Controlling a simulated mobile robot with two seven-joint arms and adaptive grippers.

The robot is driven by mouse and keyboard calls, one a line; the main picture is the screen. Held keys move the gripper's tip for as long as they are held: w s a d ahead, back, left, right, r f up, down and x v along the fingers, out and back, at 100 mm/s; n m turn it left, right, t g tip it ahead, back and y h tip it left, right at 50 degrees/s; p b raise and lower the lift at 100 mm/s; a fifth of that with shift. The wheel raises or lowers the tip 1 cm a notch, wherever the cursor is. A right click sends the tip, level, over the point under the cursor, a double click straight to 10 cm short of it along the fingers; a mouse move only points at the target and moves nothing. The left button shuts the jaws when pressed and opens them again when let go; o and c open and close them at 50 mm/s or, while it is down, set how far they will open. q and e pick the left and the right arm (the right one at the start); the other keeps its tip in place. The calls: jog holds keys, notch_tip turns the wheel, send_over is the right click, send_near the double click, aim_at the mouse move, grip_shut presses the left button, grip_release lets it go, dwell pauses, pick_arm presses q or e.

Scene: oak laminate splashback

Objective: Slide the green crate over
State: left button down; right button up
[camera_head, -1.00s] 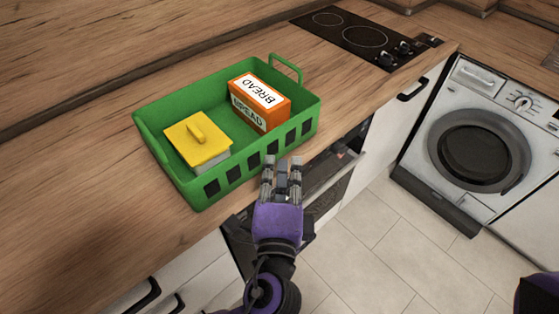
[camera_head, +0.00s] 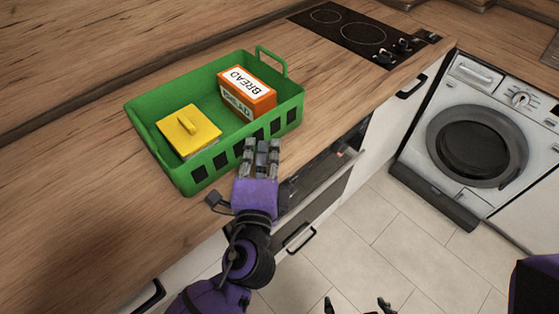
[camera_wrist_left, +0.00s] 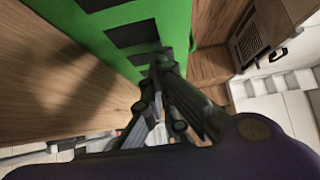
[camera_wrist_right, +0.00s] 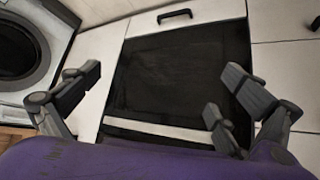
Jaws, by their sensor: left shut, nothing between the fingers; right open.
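The green crate (camera_head: 178,171) stands on the wooden counter near its front edge, with a raised handle at its far right end. A yellow-lidded box (camera_head: 190,130) and an orange bread box (camera_head: 262,104) are inside it. My left gripper (camera_head: 262,147) is shut and empty, its fingertips at the crate's front wall, right of the middle. In the left wrist view the closed fingers (camera_wrist_left: 160,75) overlap the crate's slotted wall (camera_wrist_left: 160,25); firm contact is hard to tell. My right gripper (camera_head: 357,305) is open and empty, low over the floor, in front of the counter.
The wooden counter (camera_head: 60,190) is clear left of the crate. A black cooktop (camera_head: 350,35) lies to its right along the counter. An oven front (camera_wrist_right: 180,75) faces my right gripper. A washing machine (camera_head: 475,145) stands at right.

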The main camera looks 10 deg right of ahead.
pick_arm(q)
jog(key=w+a, duration=0.4)
jog(key=w, duration=0.1)
jog(key=w+a+p, duration=0.1)
jog(key=w, duration=0.2)
jog(key=shift+a+r, duration=0.1)
jog(key=shift+a, duration=0.3)
jog(key=shift+s, duration=0.1)
jog(key=shift+d, duration=0.1)
